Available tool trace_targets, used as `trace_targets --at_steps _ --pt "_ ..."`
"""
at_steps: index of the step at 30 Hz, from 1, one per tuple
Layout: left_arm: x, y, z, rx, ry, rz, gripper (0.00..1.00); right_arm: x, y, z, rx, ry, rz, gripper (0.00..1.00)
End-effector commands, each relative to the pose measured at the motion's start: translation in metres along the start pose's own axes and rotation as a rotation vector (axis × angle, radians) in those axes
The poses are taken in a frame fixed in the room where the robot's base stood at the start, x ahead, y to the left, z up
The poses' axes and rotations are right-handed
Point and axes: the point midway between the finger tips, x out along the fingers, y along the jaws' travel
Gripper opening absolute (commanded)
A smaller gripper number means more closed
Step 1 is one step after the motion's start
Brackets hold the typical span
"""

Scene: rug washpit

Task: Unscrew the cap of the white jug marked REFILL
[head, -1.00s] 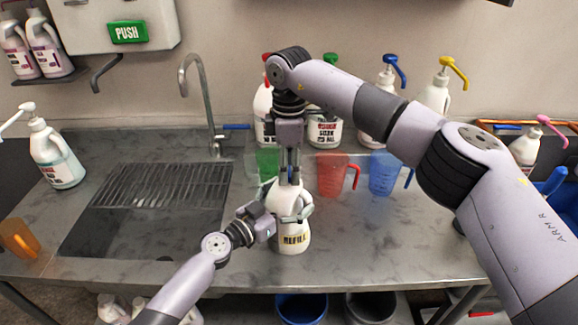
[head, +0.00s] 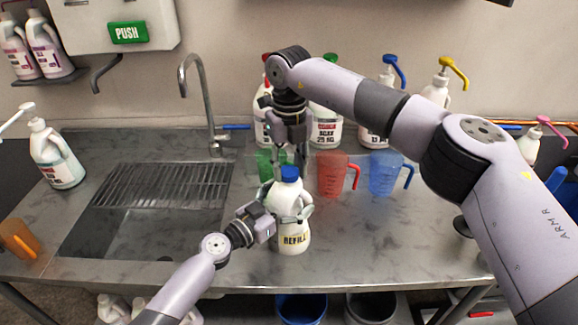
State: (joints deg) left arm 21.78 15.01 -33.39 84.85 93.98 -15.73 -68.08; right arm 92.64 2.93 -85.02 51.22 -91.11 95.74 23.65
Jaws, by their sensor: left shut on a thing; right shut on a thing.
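The white jug marked REFILL (head: 291,228) stands upright near the counter's front edge, just right of the sink. Its blue cap (head: 290,173) shows at the top of the neck; I cannot tell whether it is loose. My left gripper (head: 289,211) comes in from the left and is shut around the jug's upper body, a finger on each side. My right gripper (head: 294,163) reaches down from above and is shut on the cap; its fingers show at and behind the cap, partly hidden.
Clear green (head: 265,163), red (head: 332,176) and blue (head: 385,174) measuring jugs stand close behind. Pump bottles line the wall. The sink (head: 140,232) with its drain rack and a tall faucet (head: 207,105) lie left. The counter's front right is clear.

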Motion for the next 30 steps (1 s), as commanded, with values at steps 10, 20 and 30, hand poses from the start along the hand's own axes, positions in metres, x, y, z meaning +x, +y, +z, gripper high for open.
trace_targets --at_steps 10,20,30 --pt "-0.0003 0.0006 0.002 -0.003 -0.003 0.001 0.11 -0.0003 0.0001 0.0001 -0.735 0.0 -0.001 0.01" --pt "-0.0003 0.0007 0.0021 -0.002 -0.003 0.001 0.11 -0.0011 0.0004 0.0002 -1.438 -0.001 -0.002 0.01" --pt "-0.0002 0.0009 0.0021 -0.002 -0.003 0.002 0.11 -0.0016 0.0008 0.0001 -2.162 -0.002 -0.002 0.01"
